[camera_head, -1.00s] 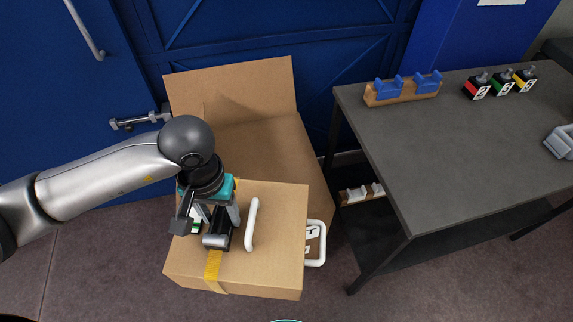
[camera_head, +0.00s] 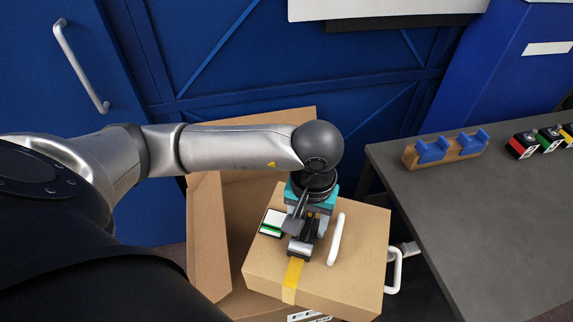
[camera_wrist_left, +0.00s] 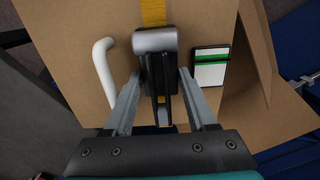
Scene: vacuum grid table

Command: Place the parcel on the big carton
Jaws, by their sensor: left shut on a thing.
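My left gripper (camera_head: 305,226) is shut on the parcel's dark grip piece, from above; the wrist view shows both fingers (camera_wrist_left: 160,95) beside that piece. The big carton (camera_head: 208,238) is brown with raised flaps, below and to the left of the parcel in the head view. The parcel overlaps its right part and hides much of it. I cannot tell whether they touch. My right gripper is not in view.
A dark grey table (camera_head: 480,220) stands close on the right, carrying a wooden holder with blue cradles (camera_head: 445,148) and several small coloured boxes. A white-framed bin (camera_head: 395,268) shows partly beyond the parcel's right edge. Blue doors (camera_head: 250,60) close off the back.

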